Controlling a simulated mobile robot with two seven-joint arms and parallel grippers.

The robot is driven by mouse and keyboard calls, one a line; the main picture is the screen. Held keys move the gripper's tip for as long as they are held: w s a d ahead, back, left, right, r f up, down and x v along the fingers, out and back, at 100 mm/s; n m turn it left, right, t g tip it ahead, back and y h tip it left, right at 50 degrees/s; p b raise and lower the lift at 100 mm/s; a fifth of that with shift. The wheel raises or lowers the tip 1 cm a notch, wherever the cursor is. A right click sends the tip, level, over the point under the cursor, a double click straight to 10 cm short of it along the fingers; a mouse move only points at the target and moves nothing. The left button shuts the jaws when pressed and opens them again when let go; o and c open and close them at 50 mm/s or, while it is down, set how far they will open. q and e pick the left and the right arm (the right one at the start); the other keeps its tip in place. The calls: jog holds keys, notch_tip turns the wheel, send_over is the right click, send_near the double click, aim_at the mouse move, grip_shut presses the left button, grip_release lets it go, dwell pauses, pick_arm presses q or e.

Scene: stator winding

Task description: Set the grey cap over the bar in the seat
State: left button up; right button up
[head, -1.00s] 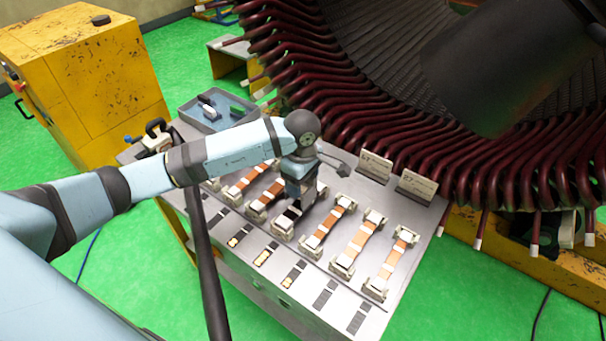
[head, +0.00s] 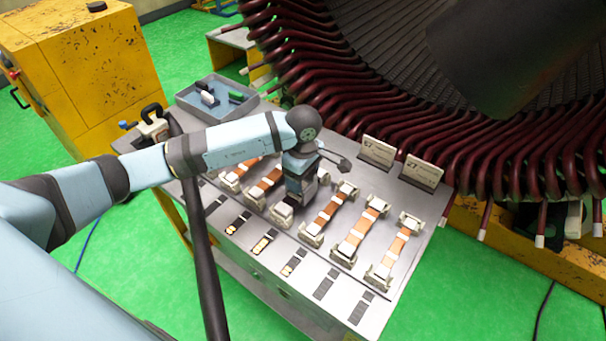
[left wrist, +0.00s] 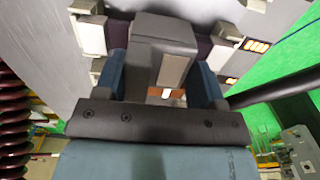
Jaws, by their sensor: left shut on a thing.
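My left gripper (head: 300,203) is over the row of seats, pointing down. It is shut on a dark grey block, the grey cap (left wrist: 165,38), which sits between the blue fingers in the left wrist view. The cap has a pale patch on its near face. Below is a seat, whose white near end (head: 281,213) shows just left of the fingertips. A little copper of the bar (left wrist: 155,92) shows under the cap in the left wrist view. The gripper hides most of this bar and seat, so I cannot tell whether the cap touches them. My right gripper is out of view.
Seats with copper bars stand on both sides, such as one bar (head: 329,213) close on the right. Dark and gold pieces (head: 262,244) lie along the front edge. A grey tray (head: 218,107) and two sign plates (head: 378,152) stand behind. The stator coils (head: 440,140) rise beyond the table.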

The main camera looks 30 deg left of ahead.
pick_arm(q)
jog(key=shift+f+b, duration=0.3)
jog(key=shift+f, duration=0.4)
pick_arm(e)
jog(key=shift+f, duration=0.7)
pick_arm(q)
jog(key=shift+r, duration=0.1)
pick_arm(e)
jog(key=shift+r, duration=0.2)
pick_arm(q)
jog(key=shift+f+b, duration=0.55)
jog(key=shift+f, duration=0.15)
jog(key=o, duration=1)
jog(key=shift+r, duration=0.1)
jog(key=shift+o, duration=0.2)
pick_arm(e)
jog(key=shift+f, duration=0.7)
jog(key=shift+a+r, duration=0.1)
